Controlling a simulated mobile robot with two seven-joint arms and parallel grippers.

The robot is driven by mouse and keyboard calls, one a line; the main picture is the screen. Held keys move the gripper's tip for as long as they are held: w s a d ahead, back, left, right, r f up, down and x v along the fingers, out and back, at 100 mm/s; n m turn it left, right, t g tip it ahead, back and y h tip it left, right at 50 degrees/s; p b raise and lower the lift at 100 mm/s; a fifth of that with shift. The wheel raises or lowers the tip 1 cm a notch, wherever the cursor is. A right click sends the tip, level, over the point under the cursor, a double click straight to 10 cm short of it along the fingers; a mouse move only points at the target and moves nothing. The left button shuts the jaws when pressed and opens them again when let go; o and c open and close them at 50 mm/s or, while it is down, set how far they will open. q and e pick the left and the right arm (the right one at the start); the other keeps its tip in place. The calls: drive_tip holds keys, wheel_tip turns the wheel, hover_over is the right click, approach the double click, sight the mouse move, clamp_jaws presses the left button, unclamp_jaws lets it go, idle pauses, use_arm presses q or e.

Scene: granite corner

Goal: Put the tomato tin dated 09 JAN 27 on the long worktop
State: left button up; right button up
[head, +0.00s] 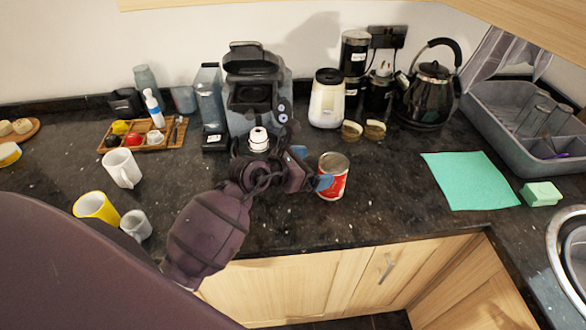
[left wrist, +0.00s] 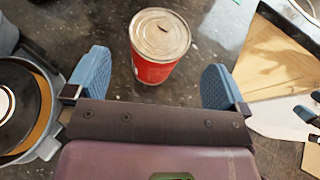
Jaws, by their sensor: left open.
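A red tin (head: 333,178) with a bare metal lid stands upright on the dark worktop, near its front edge; its date cannot be read. My left gripper (head: 311,168) is open and empty just left of the tin in the head view. In the left wrist view the tin (left wrist: 158,55) stands ahead of the open left fingers (left wrist: 155,80), between their lines, not gripped. A small blue piece at the right edge of the left wrist view looks like part of my right gripper (left wrist: 305,114); its jaws do not show clearly. The dark speckled worktop (head: 390,200) runs along the wall.
A coffee machine (head: 252,90) stands behind my left gripper. A white jar (head: 327,98) and a black kettle (head: 430,92) are at the back. Mugs (head: 121,168) stand on the left. A green cloth (head: 470,180) lies right of the tin, with clear worktop between.

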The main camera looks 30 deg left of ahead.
use_arm(q)
drive_tip(key=v, duration=0.6)
idle(0.5)
